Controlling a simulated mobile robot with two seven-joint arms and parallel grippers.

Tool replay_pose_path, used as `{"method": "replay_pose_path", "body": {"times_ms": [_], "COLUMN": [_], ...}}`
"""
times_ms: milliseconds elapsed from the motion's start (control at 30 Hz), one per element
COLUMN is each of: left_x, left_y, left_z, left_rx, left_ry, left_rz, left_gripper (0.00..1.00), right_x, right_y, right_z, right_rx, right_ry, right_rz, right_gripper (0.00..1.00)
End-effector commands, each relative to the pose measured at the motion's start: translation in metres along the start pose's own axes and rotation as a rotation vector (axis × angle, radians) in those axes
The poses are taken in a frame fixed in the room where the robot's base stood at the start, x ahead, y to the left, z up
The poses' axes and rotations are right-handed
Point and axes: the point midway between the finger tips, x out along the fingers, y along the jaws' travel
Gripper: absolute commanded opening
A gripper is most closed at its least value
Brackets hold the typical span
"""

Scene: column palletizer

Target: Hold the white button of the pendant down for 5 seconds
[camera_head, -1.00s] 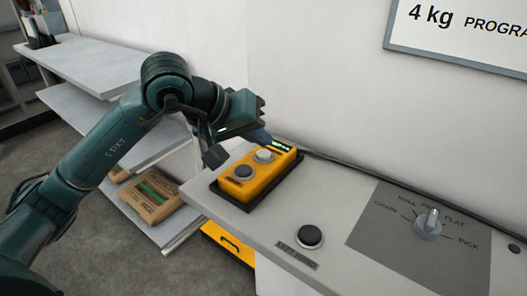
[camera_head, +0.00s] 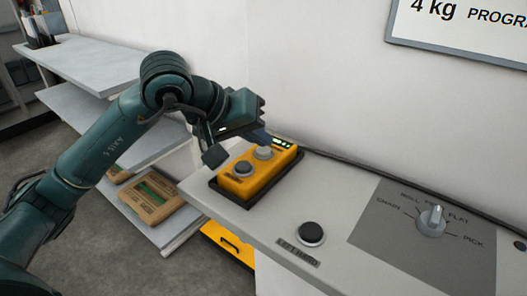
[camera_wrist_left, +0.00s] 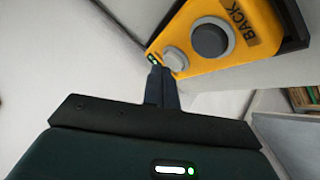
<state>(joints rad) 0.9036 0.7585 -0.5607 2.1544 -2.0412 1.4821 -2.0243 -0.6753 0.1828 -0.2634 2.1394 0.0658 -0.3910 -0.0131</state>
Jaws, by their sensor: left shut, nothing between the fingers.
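The yellow pendant (camera_head: 243,186) lies in a dark tray on the grey counter, in the middle of the head view. It carries a white button (camera_head: 264,153), a grey button (camera_head: 243,169) and a small display with green lights (camera_head: 282,142). My left gripper (camera_head: 265,141) is shut and empty, its fingertips at the far edge of the white button. In the left wrist view the closed fingers (camera_wrist_left: 160,72) reach the edge of the white button (camera_wrist_left: 176,58); they appear to touch it. The grey button (camera_wrist_left: 211,39), beside the word BACK, is clear of them. My right gripper is not in view.
A black round button (camera_head: 311,234) and a rotary selector knob (camera_head: 432,219) sit on the counter to the right. A wall stands close behind the pendant. Grey shelves (camera_head: 90,62) with a brown box (camera_head: 151,196) stand at the left.

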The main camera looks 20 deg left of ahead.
Motion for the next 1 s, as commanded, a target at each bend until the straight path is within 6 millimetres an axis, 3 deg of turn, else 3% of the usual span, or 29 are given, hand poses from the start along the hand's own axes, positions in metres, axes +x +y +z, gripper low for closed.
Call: {"method": "replay_pose_path", "body": {"times_ms": [1000], "left_x": [0.0040], "left_y": [-0.0028], "left_z": [0.0030], "left_rx": [0.000], "left_ry": [0.000], "left_rz": [0.000], "left_gripper": [0.00], "right_x": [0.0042], "right_y": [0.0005], "right_z": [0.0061], "right_rx": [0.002], "right_ry": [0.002], "right_rz": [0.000], "right_gripper": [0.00]}}
